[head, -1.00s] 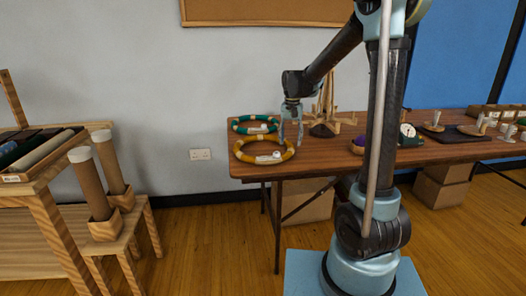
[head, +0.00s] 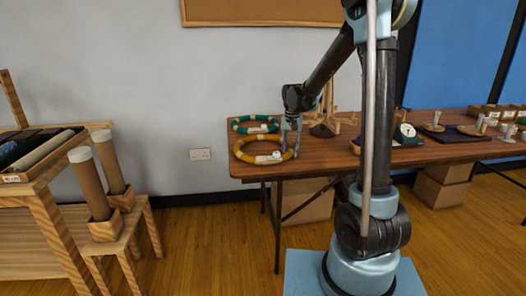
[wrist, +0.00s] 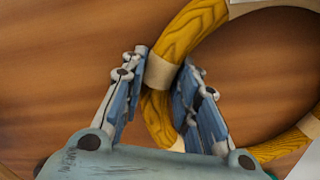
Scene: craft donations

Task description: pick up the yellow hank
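The yellow hank (head: 246,159) is a twisted ring with pale bands and a white label, lying flat near the left end of the wooden table. My gripper (head: 292,151) is down at the right side of this ring. In the wrist view, my gripper (wrist: 165,66) is open with one finger on each side of the yellow hank (wrist: 196,22), around a beige band. The fingers are close to the band; firm contact is not clear. Part of the ring runs out of the wrist view.
A green hank (head: 238,121) lies just behind the yellow one. To the right are a wooden stand (head: 325,125), a round dial-like object (head: 407,131) and a dark mat (head: 455,135). A wooden rack (head: 50,190) stands at left. Bare tabletop (head: 325,155) lies right of my gripper.

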